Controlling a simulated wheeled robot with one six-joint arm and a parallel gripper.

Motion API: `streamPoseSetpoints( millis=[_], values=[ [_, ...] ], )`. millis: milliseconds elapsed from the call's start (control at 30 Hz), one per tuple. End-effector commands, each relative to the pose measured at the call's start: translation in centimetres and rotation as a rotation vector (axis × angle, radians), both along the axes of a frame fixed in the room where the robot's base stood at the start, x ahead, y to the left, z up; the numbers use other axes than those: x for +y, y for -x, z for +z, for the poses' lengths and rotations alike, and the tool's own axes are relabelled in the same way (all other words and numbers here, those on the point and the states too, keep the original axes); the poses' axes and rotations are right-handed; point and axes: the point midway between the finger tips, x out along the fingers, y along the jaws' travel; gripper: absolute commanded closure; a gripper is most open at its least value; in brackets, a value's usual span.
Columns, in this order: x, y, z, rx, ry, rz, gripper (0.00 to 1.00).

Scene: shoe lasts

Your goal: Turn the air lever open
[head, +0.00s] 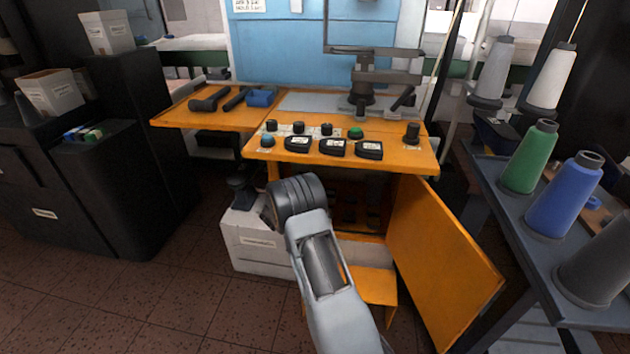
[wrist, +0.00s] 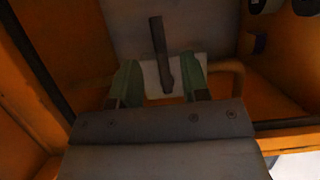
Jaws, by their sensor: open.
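The air lever (wrist: 158,45) is a dark, narrow bar that shows in the wrist view, standing nearly upright in the picture over a pale plate (wrist: 152,78) inside the orange cabinet. My gripper (wrist: 159,74) is open, with one green finger on each side of the lever's lower part. A gap shows between each finger and the lever, and I cannot tell how deep the fingers reach past it. In the head view my own arm covers part of the cabinet opening, and the lever and gripper are hidden there.
The orange cabinet door (head: 440,262) hangs open on the right. A white box (head: 250,242) stands on the floor left of the opening. The orange control panel (head: 395,150) with knobs and switches juts out above. A rack with thread cones (head: 530,158) stands at the right.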

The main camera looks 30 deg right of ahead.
Motion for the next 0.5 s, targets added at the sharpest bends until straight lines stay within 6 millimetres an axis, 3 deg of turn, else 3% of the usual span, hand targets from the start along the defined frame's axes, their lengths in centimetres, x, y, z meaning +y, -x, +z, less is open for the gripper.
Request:
streamPoseSetpoints(
  millis=[200,500],
  values=[
    [-3.3,-1.3,-0.1,-0.001,0.000,-0.002,0.58],
    [-5.3,-2.3,0.0,0.000,-0.001,-0.002,0.58]
  ],
)
